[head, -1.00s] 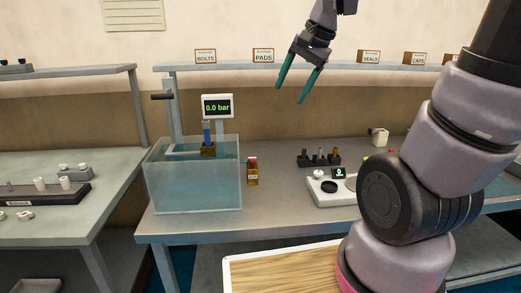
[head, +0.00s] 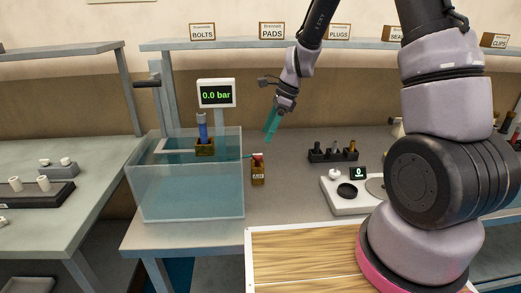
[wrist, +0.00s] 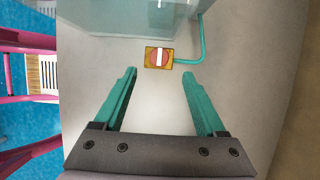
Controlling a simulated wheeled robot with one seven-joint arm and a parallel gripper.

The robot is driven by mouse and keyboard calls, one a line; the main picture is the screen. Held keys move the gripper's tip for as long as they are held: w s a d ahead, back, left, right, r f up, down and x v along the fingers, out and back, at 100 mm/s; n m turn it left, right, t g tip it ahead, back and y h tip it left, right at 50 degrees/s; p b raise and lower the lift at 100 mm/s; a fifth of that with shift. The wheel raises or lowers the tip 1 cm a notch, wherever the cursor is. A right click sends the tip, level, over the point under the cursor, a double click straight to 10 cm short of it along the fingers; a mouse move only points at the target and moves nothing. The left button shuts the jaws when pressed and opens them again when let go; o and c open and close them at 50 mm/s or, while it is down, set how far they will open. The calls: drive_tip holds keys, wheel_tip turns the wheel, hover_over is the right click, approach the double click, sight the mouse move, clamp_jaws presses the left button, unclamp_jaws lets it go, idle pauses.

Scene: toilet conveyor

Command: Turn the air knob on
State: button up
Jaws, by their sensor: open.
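The air knob (wrist: 158,58) is a red disc with a white bar on a yellow box, seen from above in the wrist view. In the head view its brown-yellow box (head: 258,175), marked AIR, stands on the bench just right of the water tank, with the red knob (head: 257,157) on top. My gripper (head: 269,138) is above and slightly right of the box, pointing down, with green fingers. In the wrist view my gripper (wrist: 157,75) is open and empty, and the knob shows ahead of the fingertips, roughly centred between them and apart from them.
A clear water tank (head: 190,195) stands left of the knob, with a display (head: 216,94) reading 0.0 bar behind. A green hose (wrist: 200,40) runs beside the box. A tool rack (head: 332,155) and a white scale (head: 347,200) stand to the right.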

sight(258, 154)
drive_tip(key=x, duration=0.8)
drive_tip(key=shift+f, duration=0.15)
clamp_jaws()
